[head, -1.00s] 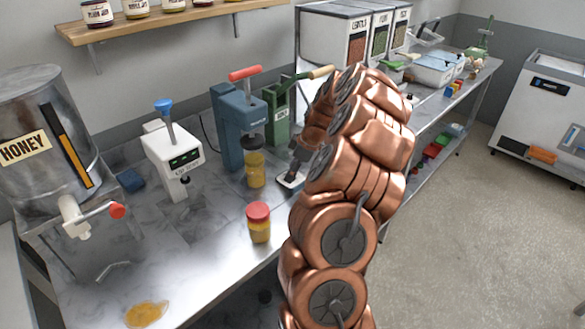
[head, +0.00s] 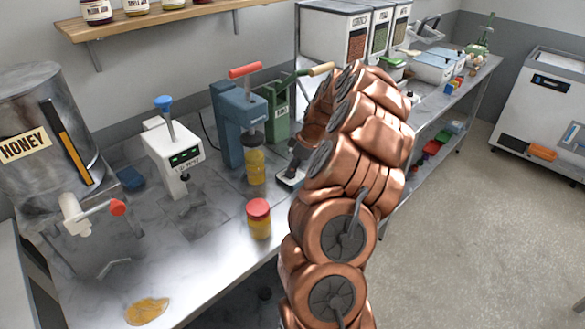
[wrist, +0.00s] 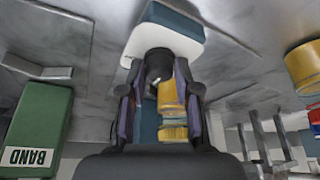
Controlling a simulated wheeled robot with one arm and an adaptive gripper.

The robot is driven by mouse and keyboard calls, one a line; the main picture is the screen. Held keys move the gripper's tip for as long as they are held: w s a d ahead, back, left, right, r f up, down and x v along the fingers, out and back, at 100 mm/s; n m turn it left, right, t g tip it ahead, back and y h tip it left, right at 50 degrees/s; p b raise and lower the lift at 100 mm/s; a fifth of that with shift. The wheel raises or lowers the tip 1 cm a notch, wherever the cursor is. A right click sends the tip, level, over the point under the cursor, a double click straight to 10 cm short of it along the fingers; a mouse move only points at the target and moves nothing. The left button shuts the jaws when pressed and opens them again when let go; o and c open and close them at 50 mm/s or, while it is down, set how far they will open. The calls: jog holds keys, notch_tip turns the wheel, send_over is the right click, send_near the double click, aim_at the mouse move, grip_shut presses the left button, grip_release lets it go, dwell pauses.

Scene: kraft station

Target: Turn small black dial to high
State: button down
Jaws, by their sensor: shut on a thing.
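In the head view, my gripper (head: 291,168) reaches down at a small white device (head: 291,179) on the steel table, right of the blue press (head: 233,125). The dial is hidden there by my gripper, and its setting cannot be read in either view.
A yellow jar (head: 255,165) stands under the blue press, and a red-lidded jar (head: 259,221) stands nearer the front edge. A green machine (head: 275,108) is just behind. A honey tank (head: 40,150) and a white machine (head: 175,155) stand left. A spill (head: 147,311) lies front left.

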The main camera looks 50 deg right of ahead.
jog(key=shift+b, duration=0.3)
jog(key=shift+f+m+b, duration=0.2)
jog(key=shift+m+b, duration=0.3)
jog(key=shift+b, duration=0.25)
jog(key=m+b, duration=0.1)
jog(key=b, duration=0.1)
jog(key=m+h+b, duration=0.1)
jog(key=m+b, duration=0.1)
jog(key=shift+a+f+t+h+b, duration=0.1)
jog(key=shift+f+t+h+b, duration=0.05)
jog(key=shift+t+h+b, duration=0.2)
jog(key=m+h+b, duration=0.1)
jog(key=m+b, duration=0.3)
jog(key=shift+m+h, duration=0.3)
jog(key=shift+h, duration=0.05)
jog(key=shift+a+r+m+h+b, duration=0.1)
jog(key=shift+r+m+h+b, duration=0.15)
jog(key=shift+m+b, duration=0.55)
jog(key=shift+r+m+h+b, duration=0.1)
jog(key=shift+m+h+b, duration=0.35)
jog(key=shift+m, duration=0.45)
jog(key=c, duration=0.8)
grip_release()
